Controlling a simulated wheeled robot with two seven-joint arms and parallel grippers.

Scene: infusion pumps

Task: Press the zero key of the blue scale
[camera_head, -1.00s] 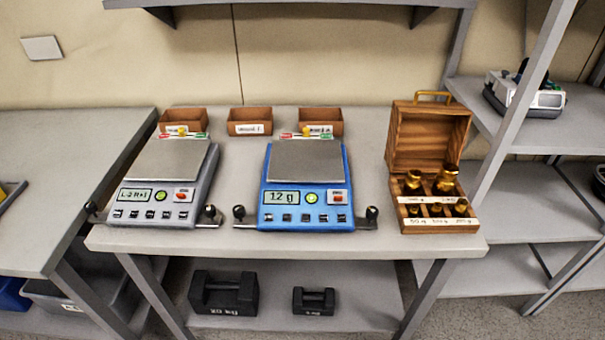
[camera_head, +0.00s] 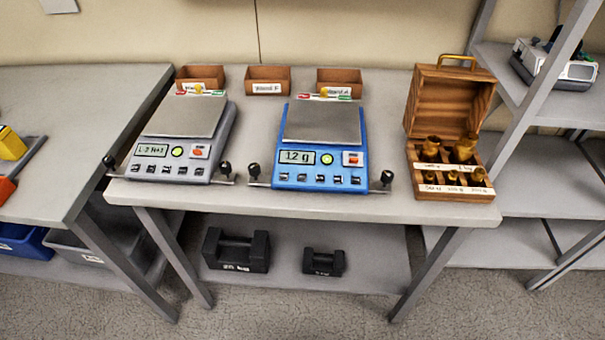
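The blue scale (camera_head: 362,150) stands on the grey table, right of the grey scale. It has a bare metal weighing plate (camera_head: 323,122), and its display (camera_head: 297,157) reads about 12 g. Its front panel has a round green-yellow button (camera_head: 326,159), a red-marked key (camera_head: 352,159) and a row of small dark keys (camera_head: 319,179) below. The key labels are too small to read, so I cannot tell which is zero. Neither of my grippers is in view.
The grey scale (camera_head: 182,120) stands to the left. An open wooden box of brass weights (camera_head: 450,135) stands to the right. Black-knobbed feet (camera_head: 387,178) stick out beside the scales. Small brown bins (camera_head: 267,80) line the table's back. Dark weights (camera_head: 235,250) sit on the lower shelf.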

